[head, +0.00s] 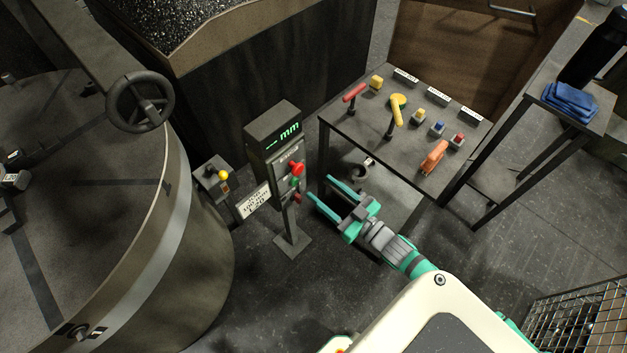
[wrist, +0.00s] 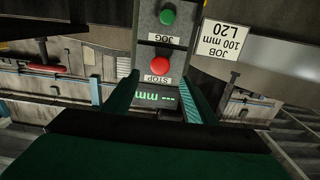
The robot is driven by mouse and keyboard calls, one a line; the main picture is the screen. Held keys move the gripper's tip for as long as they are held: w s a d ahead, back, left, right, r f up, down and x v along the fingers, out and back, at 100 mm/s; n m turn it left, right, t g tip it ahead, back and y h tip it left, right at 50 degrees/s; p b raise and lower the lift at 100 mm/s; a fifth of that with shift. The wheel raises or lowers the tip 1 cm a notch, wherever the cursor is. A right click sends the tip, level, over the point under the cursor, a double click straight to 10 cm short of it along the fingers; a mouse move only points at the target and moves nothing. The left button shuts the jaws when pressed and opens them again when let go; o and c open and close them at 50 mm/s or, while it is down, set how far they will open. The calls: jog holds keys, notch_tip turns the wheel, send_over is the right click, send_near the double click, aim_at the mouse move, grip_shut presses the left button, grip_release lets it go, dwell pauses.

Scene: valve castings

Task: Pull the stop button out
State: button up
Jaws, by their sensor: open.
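The red stop button (head: 296,168) is a round mushroom head on the front of a grey pedestal box (head: 272,128). In the wrist view the picture is upside down, and the red button (wrist: 160,65) shows beside a STOP label. A green button (head: 294,182) sits below the red one on the panel; it also shows in the wrist view (wrist: 167,16) with a JOG label. My gripper (head: 320,187) is open and empty, to the right of the pedestal, pointing at it. In the wrist view the red button appears between the fingers (wrist: 160,98), apart from them.
A JOB sign (head: 255,199) hangs left of the pedestal, near a small box with a yellow button (head: 222,175). A table (head: 365,130) with levers and buttons stands behind and right of my gripper. A large drum with a handwheel (head: 140,102) fills the left.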

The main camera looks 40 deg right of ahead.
jog(key=s, duration=0.2)
jog(key=shift+s+d, duration=0.15)
jog(key=shift+s, duration=0.15)
dwell(0.3)
jog(key=s+a+f+g, duration=0.1)
jog(key=s+a+f, duration=0.1)
jog(key=s+a, duration=0.6)
jog(key=s+a+f+g, duration=0.1)
jog(key=s+a+f, duration=0.1)
jog(key=s+a, duration=0.6)
jog(key=a+r, duration=0.3)
jog(key=a, duration=0.5)
jog(key=a+r+h, duration=0.1)
jog(key=a+r, duration=0.3)
jog(key=a, duration=0.5)
jog(key=shift+r+m+g, duration=0.2)
jog(key=shift+m+g, duration=0.1)
jog(key=shift+m, duration=0.1)
